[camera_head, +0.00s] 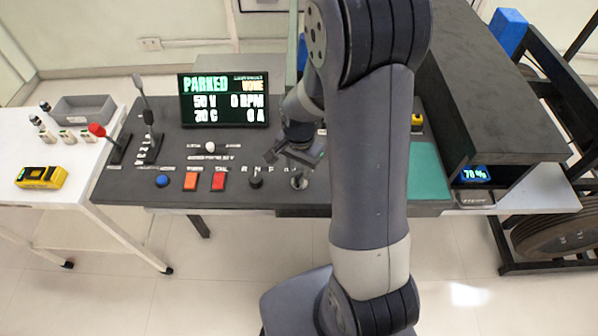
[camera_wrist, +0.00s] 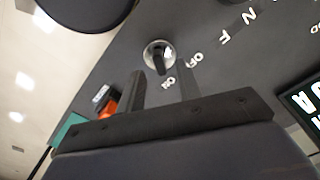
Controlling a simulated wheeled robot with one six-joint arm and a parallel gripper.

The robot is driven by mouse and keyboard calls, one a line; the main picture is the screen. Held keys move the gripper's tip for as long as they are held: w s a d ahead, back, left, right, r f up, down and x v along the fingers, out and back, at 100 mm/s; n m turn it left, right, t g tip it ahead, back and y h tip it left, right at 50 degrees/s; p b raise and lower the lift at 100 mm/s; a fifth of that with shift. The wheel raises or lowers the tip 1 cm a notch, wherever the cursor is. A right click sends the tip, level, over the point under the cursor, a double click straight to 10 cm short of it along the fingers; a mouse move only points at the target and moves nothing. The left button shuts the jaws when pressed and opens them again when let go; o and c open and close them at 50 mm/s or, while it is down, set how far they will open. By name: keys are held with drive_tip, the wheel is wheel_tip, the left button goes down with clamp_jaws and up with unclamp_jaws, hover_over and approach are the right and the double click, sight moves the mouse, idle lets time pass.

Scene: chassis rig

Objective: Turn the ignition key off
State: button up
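The ignition key (camera_head: 298,181) is on the front right part of the dark console, beside the arm. In the wrist view the key (camera_wrist: 158,57) is a dark bar on a round silver lock, with OFF and ON labels beside it. The bar points roughly toward the ON label. My gripper (camera_head: 282,156) is above and just behind the key in the head view. In the wrist view my gripper (camera_wrist: 161,71) has its two dark fingers apart, with nothing held. The key shows ahead of the gap between them; I cannot tell if they touch it.
A black knob (camera_head: 255,181) and red (camera_head: 219,181), orange (camera_head: 190,181) and blue (camera_head: 162,181) buttons line the console's front edge. A screen (camera_head: 224,99) reads PARKED. A red-topped lever (camera_head: 97,130) stands left. My arm hides part of the console's right side.

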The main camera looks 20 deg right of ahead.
sight(299, 176)
drive_tip(key=shift+f, duration=1.6)
drive_tip(key=shift+c, duration=0.3)
clamp_jaws()
